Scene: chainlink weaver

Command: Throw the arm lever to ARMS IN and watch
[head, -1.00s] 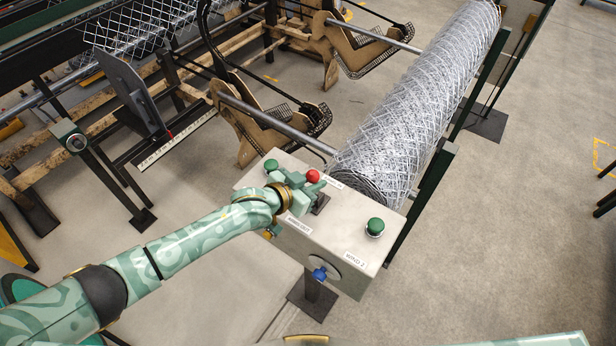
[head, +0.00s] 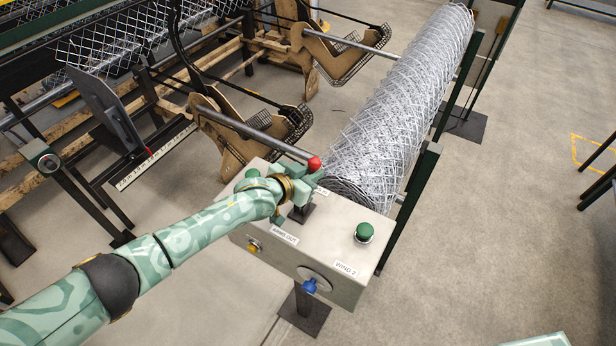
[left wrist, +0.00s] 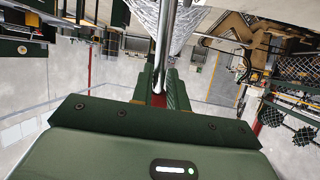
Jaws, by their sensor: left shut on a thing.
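The arm lever's red knob (head: 315,163) stands just above my left gripper (head: 308,181), which is shut on the lever. The lever's dark base (head: 301,213) sits on the grey control box (head: 330,225). The lever leans toward the far side, where a label (head: 322,191) is partly hidden by the gripper. The ARMS OUT label (head: 284,234) is on the near side. In the left wrist view the closed fingers (left wrist: 166,88) have a bit of red between them. My right gripper is not in view.
Brown cradle arms (head: 225,135) stand to the left.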

